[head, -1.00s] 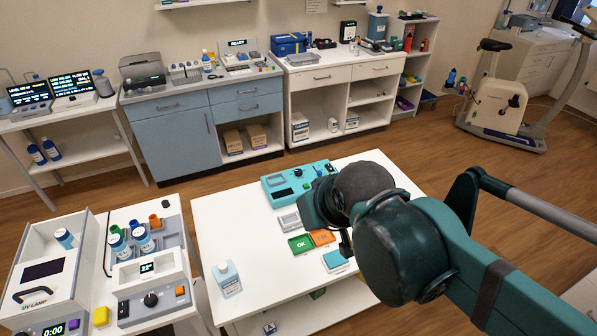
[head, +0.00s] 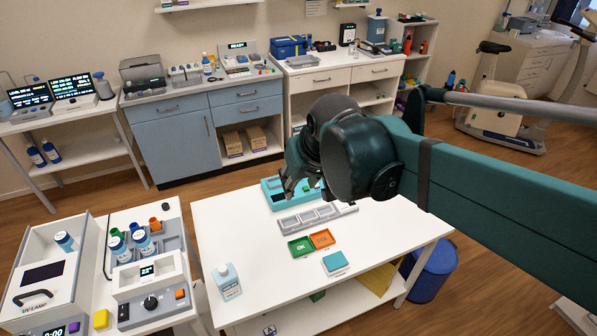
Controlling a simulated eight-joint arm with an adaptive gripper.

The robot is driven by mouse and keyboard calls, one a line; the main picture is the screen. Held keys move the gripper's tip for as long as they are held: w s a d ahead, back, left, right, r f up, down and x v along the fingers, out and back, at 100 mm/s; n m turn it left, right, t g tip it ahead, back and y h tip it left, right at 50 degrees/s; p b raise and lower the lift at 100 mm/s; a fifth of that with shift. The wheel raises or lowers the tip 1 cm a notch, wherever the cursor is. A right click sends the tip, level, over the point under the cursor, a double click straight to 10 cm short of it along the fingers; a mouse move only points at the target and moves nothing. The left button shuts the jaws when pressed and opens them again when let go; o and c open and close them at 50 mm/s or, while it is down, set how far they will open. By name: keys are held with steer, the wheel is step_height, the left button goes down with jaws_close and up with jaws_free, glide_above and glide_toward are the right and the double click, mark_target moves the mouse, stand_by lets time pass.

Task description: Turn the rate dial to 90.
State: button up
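A teal device (head: 271,196) with a dark panel stands at the back of the white table. My arm hides most of its face, and I cannot make out a labelled rate dial on it. My gripper (head: 291,190) hangs over this device, dark and small in the view; whether its fingers are open or touch the device is not clear. A black dial (head: 150,302) shows on the grey instrument with a small display at the lower left, well apart from my gripper. Its label is unreadable.
On the white table (head: 385,240) are a grey compartment tray (head: 310,217), a green OK tray (head: 301,247), an orange tray (head: 322,238), a teal-topped box (head: 335,262) and a white bottle (head: 228,282). A blue bin (head: 432,268) stands right of the table. The table's right part is clear.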

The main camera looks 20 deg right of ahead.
steer(key=w+d+f+m+g, duration=0.1)
steer(key=w+d+f, duration=0.15)
steer(key=w, duration=0.85)
steer(key=w+d+f+g, duration=0.2)
steer(key=w+d, duration=0.2)
steer(key=w, duration=0.6)
steer(key=w+d+f+g, duration=0.1)
steer(key=w+d+f, duration=0.2)
steer(key=w+f, duration=0.2)
steer(key=w+d+f+m+p, duration=0.1)
steer(key=w+d+f, duration=0.2)
steer(key=w+f, duration=0.3)
steer(key=w+d+f+g, duration=0.1)
steer(key=w+d+f, duration=0.2)
steer(key=w+f, duration=0.2)
steer(key=shift+w+f+m+g+y+p, duration=0.15)
steer(key=shift+f+m+y+p, duration=0.05)
steer(key=shift+f, duration=0.4)
steer(key=shift+w+f+m+g+y+p, duration=0.1)
steer(key=shift+f+m+g+y+p, duration=0.1)
steer(key=shift+f, duration=0.4)
steer(key=shift+w+d+f, duration=0.15)
steer(key=shift+f, duration=0.15)
steer(key=shift+a+f+b, duration=0.2)
steer(key=shift+f+b, duration=0.1)
steer(key=shift+f, duration=3.6)
steer(key=c, duration=0.9)
